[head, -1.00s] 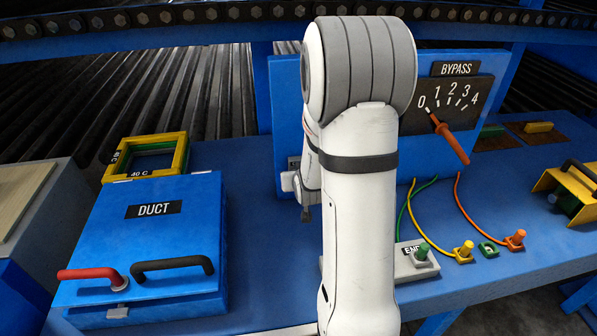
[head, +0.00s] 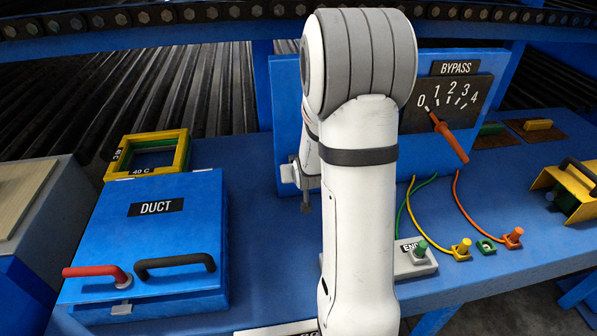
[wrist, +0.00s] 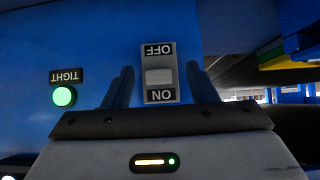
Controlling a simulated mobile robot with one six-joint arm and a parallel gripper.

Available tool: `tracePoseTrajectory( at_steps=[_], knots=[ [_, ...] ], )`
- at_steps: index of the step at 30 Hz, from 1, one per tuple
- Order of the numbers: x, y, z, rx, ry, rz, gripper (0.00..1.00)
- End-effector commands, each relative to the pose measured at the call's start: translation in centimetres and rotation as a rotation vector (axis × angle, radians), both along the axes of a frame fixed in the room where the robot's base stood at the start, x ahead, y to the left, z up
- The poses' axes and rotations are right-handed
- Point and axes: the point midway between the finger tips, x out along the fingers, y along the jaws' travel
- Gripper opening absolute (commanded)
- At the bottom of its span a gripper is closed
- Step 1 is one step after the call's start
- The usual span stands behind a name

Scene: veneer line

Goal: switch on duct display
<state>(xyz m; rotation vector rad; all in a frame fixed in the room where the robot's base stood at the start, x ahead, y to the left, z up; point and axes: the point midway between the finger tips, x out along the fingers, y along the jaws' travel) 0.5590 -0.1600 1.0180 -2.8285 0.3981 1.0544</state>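In the wrist view a grey switch plate (wrist: 173,95) with a pale rocker (wrist: 158,76) sits on a blue panel. Its OFF and ON labels appear upside down, OFF at the top and ON at the bottom. I cannot tell which way the rocker is set. My gripper (wrist: 160,68) is open, its two dark fingers apart, one to each side of the plate in this view. In the head view my gripper (head: 304,190) is at the blue panel (head: 286,110), partly hidden by my arm. No lit display is visible there.
A green lamp (wrist: 63,96) labelled TIGHT glows left of the switch. A DUCT box (head: 185,235) with red and black handles stands at left, a yellow-green frame (head: 112,165) behind it. The BYPASS dial lever (head: 450,138) and coloured plugs (head: 461,249) are at right.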

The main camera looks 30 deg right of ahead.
Motion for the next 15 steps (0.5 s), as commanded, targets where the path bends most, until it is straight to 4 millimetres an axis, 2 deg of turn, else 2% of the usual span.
tracePoseTrajectory(
  at_steps=[10, 15],
  knots=[
    [-0.1, 0.0, 0.2, 0.0, -0.001, 0.0, 0.57],
    [-1.1, 0.3, 1.1, -0.001, -0.004, 0.0, 0.57]
  ],
)
